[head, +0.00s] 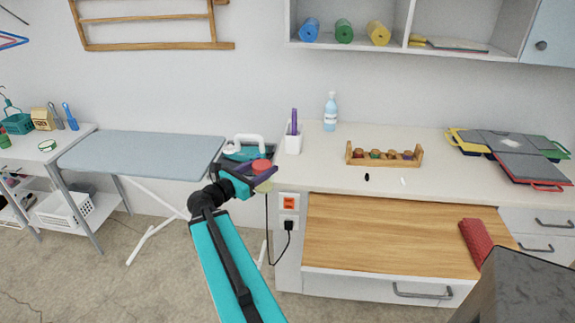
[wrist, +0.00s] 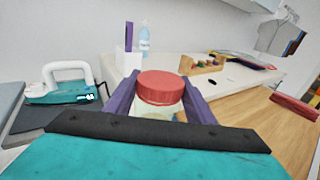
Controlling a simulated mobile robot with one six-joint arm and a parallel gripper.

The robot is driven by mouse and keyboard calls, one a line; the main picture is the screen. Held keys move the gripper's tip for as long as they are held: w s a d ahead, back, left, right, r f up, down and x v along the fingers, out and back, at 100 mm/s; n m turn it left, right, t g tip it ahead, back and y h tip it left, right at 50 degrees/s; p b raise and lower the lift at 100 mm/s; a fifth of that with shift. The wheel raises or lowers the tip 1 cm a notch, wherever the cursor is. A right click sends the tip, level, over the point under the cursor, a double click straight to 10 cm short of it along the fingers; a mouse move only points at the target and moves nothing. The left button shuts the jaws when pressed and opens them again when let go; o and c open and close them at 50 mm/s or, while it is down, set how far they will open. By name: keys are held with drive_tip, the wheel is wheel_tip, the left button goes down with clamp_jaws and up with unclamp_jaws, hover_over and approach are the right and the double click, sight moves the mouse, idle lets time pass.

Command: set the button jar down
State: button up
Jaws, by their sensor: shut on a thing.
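The button jar has a red lid (head: 261,165) and a clear body that is mostly hidden. In the wrist view the red lid (wrist: 160,86) faces up between two purple fingers. My gripper (head: 264,180) is shut on the jar and holds it roughly upright, at the left end of the white counter (head: 340,178) in the head view. I cannot tell how far the jar's base is from any surface. The contents are too hidden to make out.
A teal-and-white iron (head: 243,147) is just behind my gripper, by the ironing board (head: 140,155). A white holder (head: 293,143), a bottle (head: 330,112) and a spool rack (head: 384,163) stand on the counter. A pulled-out wooden board (head: 390,235) has free room; a red roll (head: 474,242) lies right.

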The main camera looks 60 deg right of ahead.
drive_tip(key=w+a+f+n+t, duration=0.1)
drive_tip(key=w+a+n+t, duration=0.25)
drive_tip(key=w+a, duration=0.7)
drive_tip(key=w+a+f+n+t, duration=0.2)
drive_tip(key=w+a+t, duration=0.2)
drive_tip(key=w+a, duration=0.7)
drive_tip(key=w+a+f+n+t+y, duration=0.1)
drive_tip(key=a+n+t, duration=0.1)
drive_tip(key=a, duration=1.3)
drive_tip(key=w+a+f+n+t+y, duration=0.1)
drive_tip(key=a+t, duration=0.4)
drive_tip(key=a, duration=1.1)
drive_tip(key=shift+w+a+n+y, duration=0.2)
drive_tip(key=shift+a+n+y, duration=0.05)
drive_tip(key=shift+n+y, duration=0.5)
